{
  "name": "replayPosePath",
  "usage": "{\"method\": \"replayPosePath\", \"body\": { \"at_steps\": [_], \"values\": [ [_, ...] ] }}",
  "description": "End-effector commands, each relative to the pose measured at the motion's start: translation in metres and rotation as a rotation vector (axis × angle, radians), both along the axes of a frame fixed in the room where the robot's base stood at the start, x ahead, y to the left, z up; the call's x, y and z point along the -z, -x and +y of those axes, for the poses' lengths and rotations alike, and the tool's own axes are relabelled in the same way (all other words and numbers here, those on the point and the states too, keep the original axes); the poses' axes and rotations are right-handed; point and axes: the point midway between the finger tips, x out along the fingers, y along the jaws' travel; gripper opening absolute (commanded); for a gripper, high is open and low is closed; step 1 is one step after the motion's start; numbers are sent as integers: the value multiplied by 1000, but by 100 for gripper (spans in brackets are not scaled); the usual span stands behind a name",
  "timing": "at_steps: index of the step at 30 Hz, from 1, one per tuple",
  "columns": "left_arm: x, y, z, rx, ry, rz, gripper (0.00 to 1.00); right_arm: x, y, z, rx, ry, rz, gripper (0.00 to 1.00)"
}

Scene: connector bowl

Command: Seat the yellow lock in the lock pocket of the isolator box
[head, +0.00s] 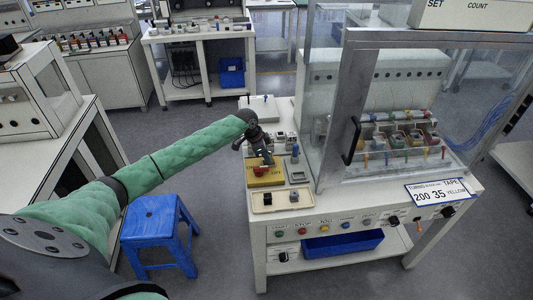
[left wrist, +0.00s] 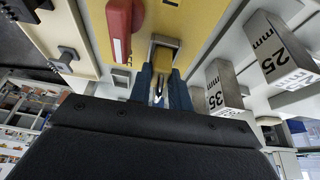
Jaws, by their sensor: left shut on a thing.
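The isolator box (head: 266,180) is a yellow panel on the front left of the white bench, with a red switch handle (head: 261,170) on it. In the left wrist view its yellow face (left wrist: 195,22) fills the top, with the red handle (left wrist: 120,32) left of my fingers. My left gripper (head: 266,160) is over the box. In the wrist view its dark blue fingers (left wrist: 160,88) are shut on the yellow lock (left wrist: 162,58), which lies within or against a grey-rimmed pocket (left wrist: 165,39). How deep the lock sits cannot be told. My right gripper is not in view.
Metal blocks marked 35 (left wrist: 221,88) and 25 (left wrist: 280,50) stand right of my fingers. A clear guarded enclosure (head: 352,140) stands right of the box. A blue stool (head: 160,222) is on the floor left.

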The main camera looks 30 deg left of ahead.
Motion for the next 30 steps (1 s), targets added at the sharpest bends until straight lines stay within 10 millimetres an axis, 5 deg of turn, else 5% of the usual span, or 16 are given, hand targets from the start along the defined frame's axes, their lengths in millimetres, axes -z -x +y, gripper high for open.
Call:
{"method": "replayPosePath", "body": {
  "at_steps": [10, 11, 14, 25, 30],
  "values": [
    [3, 0, 0, 0, 0, 0, 0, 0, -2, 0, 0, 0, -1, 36],
    [3, 0, 0, 0, 0, 0, 23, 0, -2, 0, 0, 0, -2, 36],
    [3, 0, 0, 0, 0, 0, 41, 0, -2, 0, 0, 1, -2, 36],
    [-1, 0, 1, 0, -1, -1, 41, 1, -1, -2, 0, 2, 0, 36],
    [-18, 4, 8, 1, -2, -3, 41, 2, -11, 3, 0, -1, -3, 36]
  ]
}}
